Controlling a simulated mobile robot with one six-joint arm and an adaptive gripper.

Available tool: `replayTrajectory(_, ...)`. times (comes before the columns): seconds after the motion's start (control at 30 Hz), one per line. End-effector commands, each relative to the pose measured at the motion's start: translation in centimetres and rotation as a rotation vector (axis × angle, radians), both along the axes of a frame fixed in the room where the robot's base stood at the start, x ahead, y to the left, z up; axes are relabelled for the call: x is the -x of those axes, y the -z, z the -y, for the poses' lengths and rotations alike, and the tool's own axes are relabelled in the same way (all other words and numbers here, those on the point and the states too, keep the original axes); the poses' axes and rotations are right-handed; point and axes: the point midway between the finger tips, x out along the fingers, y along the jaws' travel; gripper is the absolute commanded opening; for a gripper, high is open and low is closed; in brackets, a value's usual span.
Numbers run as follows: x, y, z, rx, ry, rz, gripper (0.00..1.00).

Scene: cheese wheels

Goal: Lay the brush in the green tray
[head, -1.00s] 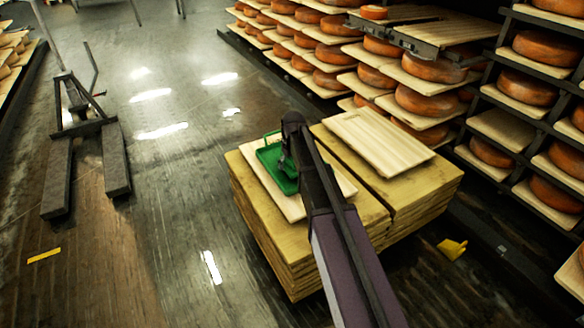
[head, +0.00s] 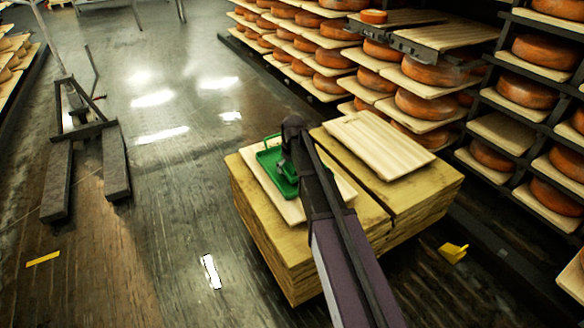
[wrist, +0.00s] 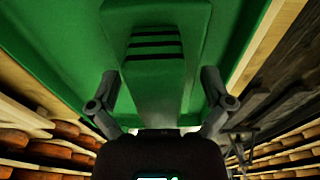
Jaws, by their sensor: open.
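The green tray (head: 264,160) lies on a pale board on top of the stacked boards, left of my arm in the head view. In the wrist view the tray (wrist: 60,35) fills the upper part. The brush (wrist: 155,75), green with dark stripes across its handle, shows against the tray, between my fingers. It seems to lie in the tray, but its far end is out of view. My gripper (wrist: 158,106) is open, with a finger on each side of the handle and gaps between. In the head view my arm hides part of the tray and the brush is hard to make out.
A pale grooved board (head: 378,146) lies on the right half of the stack (head: 265,245). Shelves of cheese wheels (head: 425,103) stand behind and to the right. A pallet jack (head: 85,140) stands at left. A yellow piece (head: 453,252) lies on the floor. Open floor lies left of the stack.

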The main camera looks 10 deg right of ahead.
Motion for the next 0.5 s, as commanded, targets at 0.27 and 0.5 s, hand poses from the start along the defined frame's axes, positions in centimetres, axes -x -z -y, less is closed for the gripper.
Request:
replayTrajectory(0.27,0.0,-0.7,0.0,0.0,0.0,0.0,1.0)
replayTrajectory(0.5,0.2,-2.2,0.1,0.0,0.0,0.0,1.0)
